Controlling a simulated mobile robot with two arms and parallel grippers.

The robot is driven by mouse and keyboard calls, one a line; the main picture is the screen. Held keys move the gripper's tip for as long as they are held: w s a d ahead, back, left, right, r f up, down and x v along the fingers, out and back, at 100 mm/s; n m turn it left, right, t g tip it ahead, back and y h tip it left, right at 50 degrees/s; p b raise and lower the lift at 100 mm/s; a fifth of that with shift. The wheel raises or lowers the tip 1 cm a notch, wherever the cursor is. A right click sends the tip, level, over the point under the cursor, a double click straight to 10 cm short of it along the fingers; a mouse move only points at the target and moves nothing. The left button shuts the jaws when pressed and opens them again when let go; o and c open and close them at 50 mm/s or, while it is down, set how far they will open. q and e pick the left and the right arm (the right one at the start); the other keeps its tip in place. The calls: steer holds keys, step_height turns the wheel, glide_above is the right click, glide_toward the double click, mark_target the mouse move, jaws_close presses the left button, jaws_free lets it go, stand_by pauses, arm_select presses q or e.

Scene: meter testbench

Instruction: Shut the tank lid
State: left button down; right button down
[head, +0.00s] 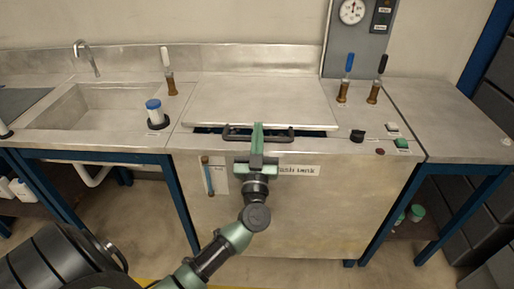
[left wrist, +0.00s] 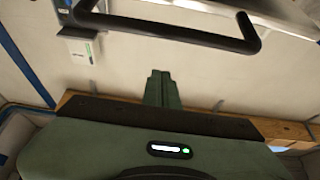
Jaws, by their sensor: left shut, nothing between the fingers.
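The tank lid (head: 262,98) is a flat metal plate on the middle bench. It lies almost level, and a dark gap shows under its front edge. Its black bar handle (head: 283,134) runs along the front; the handle also spans the top of the left wrist view (left wrist: 165,31). My left gripper (head: 257,126) is shut and empty, its green fingers overlapping the middle of the handle in the head view. In the left wrist view the closed fingertips (left wrist: 158,76) show below the bar, apart from it in the picture. Contact cannot be told. My right gripper is out of view.
A sink (head: 95,110) with a tap is at left, with a blue-capped jar (head: 155,112) beside it. Lever valves (head: 346,80) and a gauge panel (head: 352,40) stand at right rear. Small knobs (head: 357,136) sit right of the lid. The right bench top is mostly clear.

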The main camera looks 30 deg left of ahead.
arm_select(q)
steer(key=shift+w+a+f+b, duration=0.15)
steer(key=shift+f+b, duration=0.15)
steer(key=shift+f, duration=0.7)
steer(key=shift+w+f+b, duration=0.1)
steer(key=shift+f+b, duration=0.2)
steer(key=shift+f, duration=0.7)
